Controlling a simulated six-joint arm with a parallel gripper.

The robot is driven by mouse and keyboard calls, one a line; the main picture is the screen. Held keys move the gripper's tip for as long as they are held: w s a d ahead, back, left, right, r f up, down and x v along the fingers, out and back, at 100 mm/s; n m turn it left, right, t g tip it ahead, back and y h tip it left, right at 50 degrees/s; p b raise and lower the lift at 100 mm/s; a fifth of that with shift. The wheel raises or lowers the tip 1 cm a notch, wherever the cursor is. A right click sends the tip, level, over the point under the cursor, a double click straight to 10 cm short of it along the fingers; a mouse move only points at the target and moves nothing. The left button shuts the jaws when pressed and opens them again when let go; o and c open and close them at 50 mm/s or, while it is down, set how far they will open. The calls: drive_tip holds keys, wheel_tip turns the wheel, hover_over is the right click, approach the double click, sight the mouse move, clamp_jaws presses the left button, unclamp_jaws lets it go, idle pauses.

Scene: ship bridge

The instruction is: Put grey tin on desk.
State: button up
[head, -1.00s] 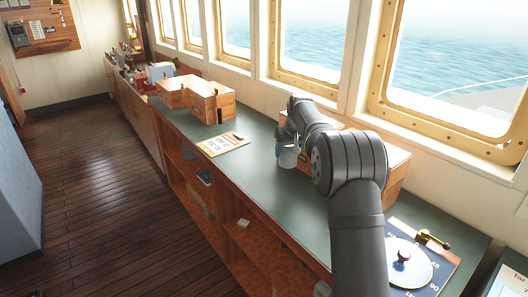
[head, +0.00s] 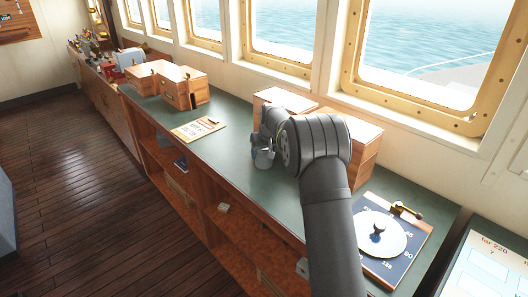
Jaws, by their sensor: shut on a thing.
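The long desk (head: 225,168) has a green top and a wooden front with open shelves, and runs along under the windows. My gripper (head: 264,146) is over the middle of the desk and points down. It is shut on the grey tin (head: 263,159), a small upright cylinder just below it. The tin is at or just above the green top; I cannot tell whether it touches. My arm hides part of the desk behind and to the right of the gripper.
Wooden boxes (head: 284,98) stand behind my arm against the window wall. A clipboard (head: 198,129) lies to the left, with more wooden boxes (head: 180,88) beyond it. A dial board (head: 385,240) lies to the right. The green top between clipboard and tin is clear.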

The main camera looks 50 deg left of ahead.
drive_tip(key=o, duration=1.1)
drive_tip(key=shift+o, duration=0.2)
drive_tip(key=shift+r, duration=0.3)
drive_tip(key=v, duration=1.1)
drive_tip(key=shift+r, duration=0.3)
drive_tip(key=shift+d, duration=0.15)
